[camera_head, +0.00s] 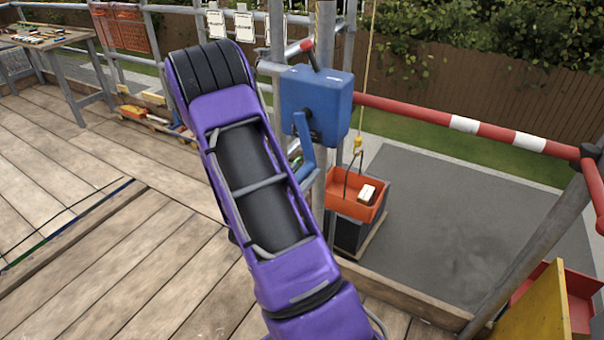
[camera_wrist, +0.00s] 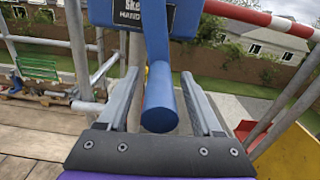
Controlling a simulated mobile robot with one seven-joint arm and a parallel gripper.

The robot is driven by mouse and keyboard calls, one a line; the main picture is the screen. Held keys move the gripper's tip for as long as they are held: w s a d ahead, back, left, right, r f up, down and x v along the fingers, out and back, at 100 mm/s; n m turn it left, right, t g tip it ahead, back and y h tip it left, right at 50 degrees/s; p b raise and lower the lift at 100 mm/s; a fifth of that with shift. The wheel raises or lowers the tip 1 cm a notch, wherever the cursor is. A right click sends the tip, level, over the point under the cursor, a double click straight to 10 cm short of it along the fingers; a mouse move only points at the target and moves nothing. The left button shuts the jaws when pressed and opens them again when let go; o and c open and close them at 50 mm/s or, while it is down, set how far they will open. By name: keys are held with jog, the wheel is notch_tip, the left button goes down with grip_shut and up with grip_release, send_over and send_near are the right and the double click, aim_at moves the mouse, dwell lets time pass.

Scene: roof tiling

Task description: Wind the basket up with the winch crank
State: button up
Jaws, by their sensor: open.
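The blue winch (camera_head: 316,100) is mounted on a grey scaffold post, with a red-tipped lever on top. Its blue crank (camera_head: 304,145) hangs down from the front of the housing. In the wrist view the round blue crank handle (camera_wrist: 160,102) points toward me between the two fingers of my gripper (camera_wrist: 160,76), with gaps on both sides. My gripper is open; in the head view my purple arm hides it. The orange basket (camera_head: 342,203) is below on the yellow hook (camera_head: 357,143) and rope, holding a pale block (camera_head: 367,194). I cannot tell whether it hangs free or rests on something.
A red-and-white guard rail (camera_head: 450,120) runs right from the post. A dark box (camera_head: 350,235) stands below the basket. A yellow panel and red container (camera_head: 578,300) are at lower right. A workbench (camera_head: 45,38) stands far left; the deck between is mostly clear.

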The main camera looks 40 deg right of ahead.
jog(key=shift+c, duration=0.4)
grip_shut()
dwell(0.9)
